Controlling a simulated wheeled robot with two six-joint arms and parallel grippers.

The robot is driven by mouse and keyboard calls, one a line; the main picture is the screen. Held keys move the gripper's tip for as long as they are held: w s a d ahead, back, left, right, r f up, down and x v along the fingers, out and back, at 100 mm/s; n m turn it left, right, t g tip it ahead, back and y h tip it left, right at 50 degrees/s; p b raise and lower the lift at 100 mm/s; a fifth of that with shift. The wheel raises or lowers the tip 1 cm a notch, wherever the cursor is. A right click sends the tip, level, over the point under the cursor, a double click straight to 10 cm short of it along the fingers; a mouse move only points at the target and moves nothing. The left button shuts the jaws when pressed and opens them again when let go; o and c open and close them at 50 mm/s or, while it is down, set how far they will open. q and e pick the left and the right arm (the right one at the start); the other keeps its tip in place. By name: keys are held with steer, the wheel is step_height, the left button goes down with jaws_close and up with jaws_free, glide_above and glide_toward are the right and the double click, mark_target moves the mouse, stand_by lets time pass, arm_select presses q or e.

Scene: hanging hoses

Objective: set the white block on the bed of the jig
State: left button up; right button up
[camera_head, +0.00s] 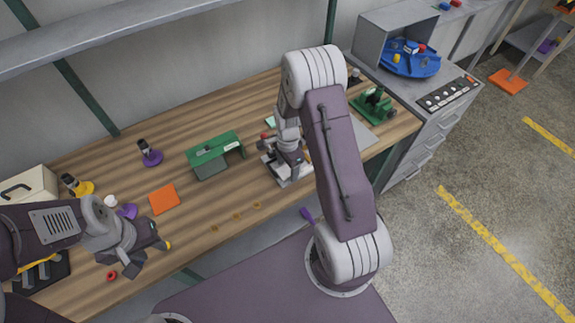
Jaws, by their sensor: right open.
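The jig (283,181) is a small pale metal fixture with a red-tipped part, on the wooden bench right of the green bridge-shaped stand. My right gripper (291,163) points down just over the jig and hides much of its bed. It is open, and I cannot tell whether anything lies between its fingers. I cannot make out the white block for sure; it may be hidden by the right gripper or arm. My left gripper (148,256) is over the front left of the bench, open, with nothing visible between its fingers.
A green stand (213,153), an orange mat (164,199) and a purple-based tool (152,157) are on the bench. A white round object (111,201) and red ring (112,276) lie near my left gripper. A green device (373,105) stands at right.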

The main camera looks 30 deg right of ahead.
mark_target(287, 170)
step_height(287, 170, up, 12)
steer(key=s+a+n, duration=0.3)
steer(key=s+n, duration=0.3)
steer(key=n, duration=0.2)
steer(key=s+a+r+n+t, duration=0.1)
steer(key=s+a+n, duration=0.3)
steer(key=n, duration=0.5)
steer(key=s, duration=0.2)
steer(key=shift+s+a, duration=0.25)
steer(key=shift+s, duration=0.1)
